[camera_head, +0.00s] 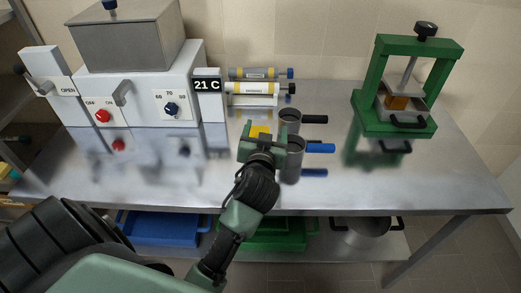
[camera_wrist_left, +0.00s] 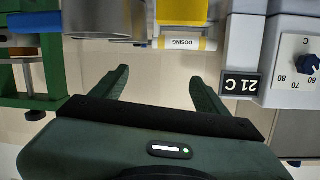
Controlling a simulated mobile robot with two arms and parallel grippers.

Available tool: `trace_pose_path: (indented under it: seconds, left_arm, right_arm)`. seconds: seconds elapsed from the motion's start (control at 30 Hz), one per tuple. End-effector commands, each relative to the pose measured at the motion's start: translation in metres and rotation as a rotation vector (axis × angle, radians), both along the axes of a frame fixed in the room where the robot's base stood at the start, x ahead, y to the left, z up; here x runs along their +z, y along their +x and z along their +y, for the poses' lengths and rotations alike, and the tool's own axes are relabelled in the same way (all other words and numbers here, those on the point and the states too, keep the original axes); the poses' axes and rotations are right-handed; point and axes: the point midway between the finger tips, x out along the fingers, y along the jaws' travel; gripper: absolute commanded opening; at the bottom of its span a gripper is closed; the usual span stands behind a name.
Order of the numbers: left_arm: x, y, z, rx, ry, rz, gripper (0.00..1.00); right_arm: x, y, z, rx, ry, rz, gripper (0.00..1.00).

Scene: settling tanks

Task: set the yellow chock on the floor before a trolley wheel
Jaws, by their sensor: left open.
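A small yellow piece (camera_head: 260,131) shows at the far side of my left gripper (camera_head: 263,140), over the steel table. Its shape is mostly hidden, so I cannot tell whether it is the chock. A yellow edge (camera_wrist_left: 196,3) also shows at the top of the left wrist view, beyond the fingers. My left gripper is open in the left wrist view (camera_wrist_left: 160,84), with nothing between its fingertips. No trolley or wheel is in view. My right gripper is not in view.
The steel table (camera_head: 335,185) carries a white heating unit (camera_head: 137,90) at left, dosing syringes (camera_head: 252,88) behind, metal mugs (camera_head: 294,152) right beside my gripper and a green press (camera_head: 405,80).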

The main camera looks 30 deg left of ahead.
Motion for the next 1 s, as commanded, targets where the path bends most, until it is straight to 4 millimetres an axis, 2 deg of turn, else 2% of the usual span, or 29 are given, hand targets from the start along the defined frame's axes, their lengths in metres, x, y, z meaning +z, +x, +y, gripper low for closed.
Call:
trace_pose_path:
  seconds: [0.03, 0.1, 0.2, 0.3, 0.6, 0.87, 1.0]
  left_arm:
    - [-0.02, -0.01, 0.005, 0.039, -0.076, 0.036, 0.75]
    - [-0.038, -0.02, 0.009, 0.079, -0.148, 0.069, 0.75]
    - [-0.05, -0.027, 0.011, 0.108, -0.199, 0.093, 0.75]
    - [-0.054, -0.028, 0.012, 0.117, -0.211, 0.099, 0.75]
    - [-0.068, 0.007, 0.033, 0.113, -0.204, 0.098, 0.75]
    - [-0.076, 0.025, 0.044, 0.113, -0.204, 0.098, 0.75]
    - [-0.084, 0.043, 0.055, 0.113, -0.202, 0.097, 0.75]
  right_arm:
    - [-0.001, 0.0, 0.001, 0.0, 0.002, 0.0, 0.0]
    - [-0.002, -0.001, 0.002, -0.001, 0.002, 0.0, 0.0]
    - [-0.002, 0.0, 0.004, -0.002, 0.005, 0.0, 0.0]
    - [-0.001, 0.002, 0.007, -0.002, 0.009, -0.002, 0.0]
    - [0.006, 0.005, 0.007, 0.0, 0.008, -0.008, 0.0]
    - [0.008, 0.004, 0.003, 0.001, 0.003, -0.006, 0.0]
    - [0.011, 0.003, 0.001, 0.001, 0.002, -0.005, 0.0]
